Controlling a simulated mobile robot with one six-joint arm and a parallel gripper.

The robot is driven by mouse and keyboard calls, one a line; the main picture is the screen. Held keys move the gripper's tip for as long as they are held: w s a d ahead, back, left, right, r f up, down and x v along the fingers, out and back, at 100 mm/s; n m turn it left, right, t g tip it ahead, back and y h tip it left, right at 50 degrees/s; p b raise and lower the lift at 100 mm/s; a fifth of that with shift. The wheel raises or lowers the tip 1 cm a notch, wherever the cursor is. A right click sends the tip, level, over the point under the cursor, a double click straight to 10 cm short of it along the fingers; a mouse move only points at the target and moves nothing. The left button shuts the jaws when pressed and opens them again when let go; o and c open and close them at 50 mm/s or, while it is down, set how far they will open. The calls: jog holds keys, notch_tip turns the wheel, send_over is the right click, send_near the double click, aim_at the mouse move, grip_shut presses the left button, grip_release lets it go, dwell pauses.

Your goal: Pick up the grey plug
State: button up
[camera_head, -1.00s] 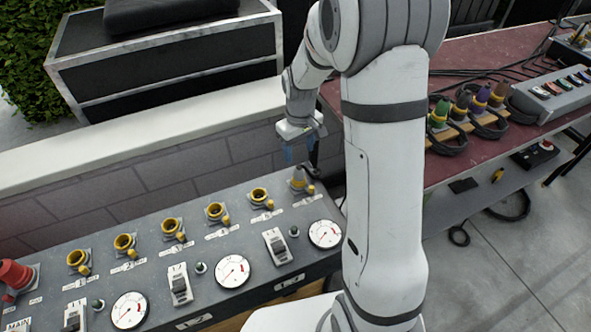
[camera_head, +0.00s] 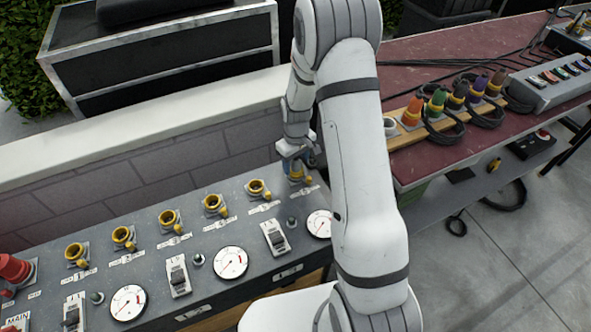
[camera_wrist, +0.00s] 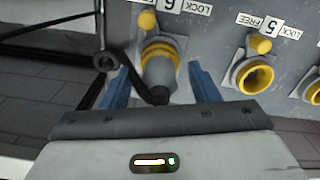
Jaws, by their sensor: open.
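The grey plug (camera_wrist: 159,72) sits in the yellow-ringed socket marked 6 at the right end of the panel, with a black cable at its back end. In the head view my gripper (camera_head: 294,166) is lowered over that socket, and the plug is mostly hidden behind it. In the wrist view my gripper (camera_wrist: 158,88) is open, with one blue finger on each side of the plug. I cannot tell whether either finger touches it.
The grey panel (camera_head: 150,262) carries several empty yellow sockets, switches and dials. Socket 5 (camera_wrist: 254,75) is beside the plug. A black lever-like part (camera_wrist: 104,60) stands near the left finger. Coloured plugs (camera_head: 437,101) stand on the red table (camera_head: 412,168) to the right.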

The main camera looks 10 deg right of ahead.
jog(key=c, duration=1.1)
jog(key=shift+r, duration=0.1)
